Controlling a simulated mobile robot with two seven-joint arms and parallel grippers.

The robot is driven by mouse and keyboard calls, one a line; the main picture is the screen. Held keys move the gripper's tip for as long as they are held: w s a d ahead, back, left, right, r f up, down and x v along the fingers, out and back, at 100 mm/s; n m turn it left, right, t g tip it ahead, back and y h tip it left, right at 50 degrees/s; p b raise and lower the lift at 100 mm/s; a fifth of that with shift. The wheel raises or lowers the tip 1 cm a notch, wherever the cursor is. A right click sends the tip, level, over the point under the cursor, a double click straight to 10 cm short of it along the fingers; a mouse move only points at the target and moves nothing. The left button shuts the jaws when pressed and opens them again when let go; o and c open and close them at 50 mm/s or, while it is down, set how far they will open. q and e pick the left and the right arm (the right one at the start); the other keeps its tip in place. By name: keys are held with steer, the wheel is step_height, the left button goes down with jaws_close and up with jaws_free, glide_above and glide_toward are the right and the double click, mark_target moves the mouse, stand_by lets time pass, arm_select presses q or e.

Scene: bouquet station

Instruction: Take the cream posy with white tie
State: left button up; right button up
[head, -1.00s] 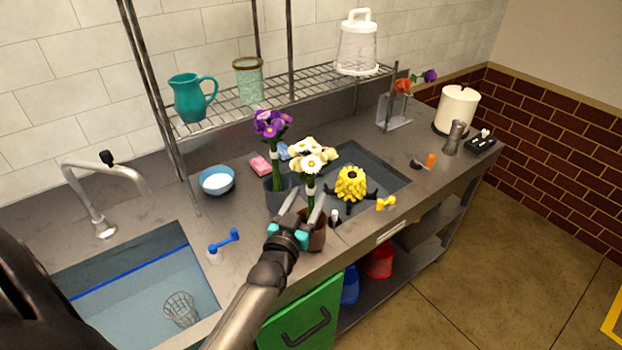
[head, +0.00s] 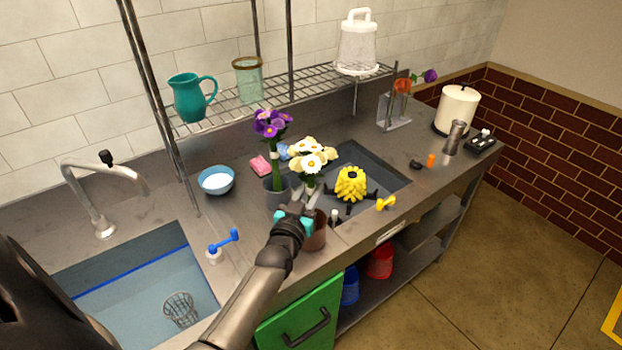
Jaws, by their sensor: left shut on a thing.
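The cream posy (head: 312,156) has cream and white blooms with yellow centres and stands upright over a brown pot (head: 316,236). My left gripper (head: 304,205) is shut on its stems, just below the blooms and above the pot. The gripper hides most of the stems and part of the pot, and I cannot make out the tie clearly. Whether the stem ends are inside the pot is hidden. My right gripper is not in view.
A purple posy (head: 271,125) stands in a grey pot (head: 277,188) close left of the cream one. A wire shelf (head: 275,98) runs behind.

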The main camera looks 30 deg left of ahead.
arm_select(q)
jaws_close()
steer(key=shift+r, duration=0.1)
stand_by(0.3)
